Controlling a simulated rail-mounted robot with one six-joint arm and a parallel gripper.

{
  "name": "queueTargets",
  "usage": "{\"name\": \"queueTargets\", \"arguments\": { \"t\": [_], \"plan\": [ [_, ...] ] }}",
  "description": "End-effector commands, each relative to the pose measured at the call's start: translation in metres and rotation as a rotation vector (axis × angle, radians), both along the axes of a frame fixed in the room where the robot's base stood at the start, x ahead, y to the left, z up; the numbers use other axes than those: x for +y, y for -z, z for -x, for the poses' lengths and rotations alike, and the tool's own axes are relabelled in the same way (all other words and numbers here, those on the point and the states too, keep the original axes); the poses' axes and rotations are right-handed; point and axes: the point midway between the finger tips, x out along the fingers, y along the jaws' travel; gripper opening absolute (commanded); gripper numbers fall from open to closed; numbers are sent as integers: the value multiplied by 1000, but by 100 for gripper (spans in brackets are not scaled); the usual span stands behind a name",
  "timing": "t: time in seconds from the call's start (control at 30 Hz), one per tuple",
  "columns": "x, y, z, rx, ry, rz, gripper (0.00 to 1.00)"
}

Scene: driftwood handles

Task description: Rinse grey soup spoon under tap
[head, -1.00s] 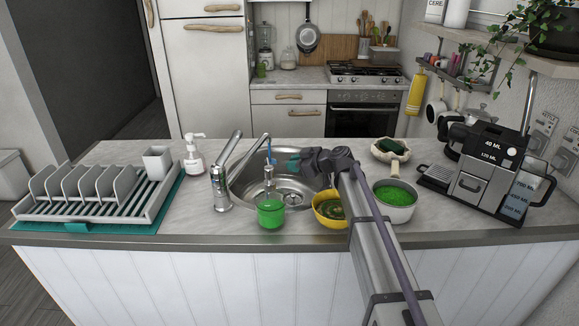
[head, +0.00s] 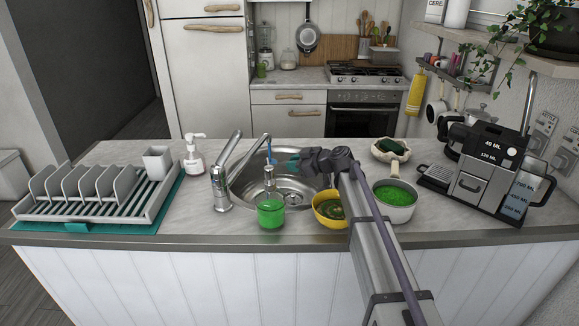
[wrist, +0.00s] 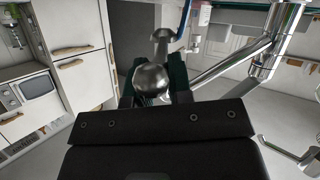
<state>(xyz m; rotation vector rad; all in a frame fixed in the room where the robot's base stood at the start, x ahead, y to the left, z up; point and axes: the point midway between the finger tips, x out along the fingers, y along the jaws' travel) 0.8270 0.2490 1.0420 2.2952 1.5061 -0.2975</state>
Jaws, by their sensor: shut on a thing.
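My gripper (head: 292,161) is over the sink basin, with its teal fingertips pointing left. It is shut on the grey soup spoon (wrist: 150,79), whose rounded metal shows between the dark green fingers in the wrist view; its handle is mostly hidden. The chrome tap (head: 221,187) stands at the left of the sink (head: 291,190), its spout reaching to the right. A blue stream of water (head: 268,151) falls from the spout, just left of my fingertips; it also shows in the wrist view (wrist: 185,20). I cannot tell whether water touches the spoon.
A soap bottle (head: 194,160) and dish rack (head: 100,197) are left. A coffee machine (head: 487,165) is right.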

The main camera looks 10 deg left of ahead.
Motion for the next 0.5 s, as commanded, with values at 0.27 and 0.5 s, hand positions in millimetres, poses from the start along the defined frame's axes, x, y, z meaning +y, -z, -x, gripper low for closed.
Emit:
{"name": "queueTargets", "arguments": {
  "t": [0.27,0.5],
  "plan": [
    [0,0,0,0,0,0,0],
    [1,0,-10,0,0,0,0]
  ]
}}
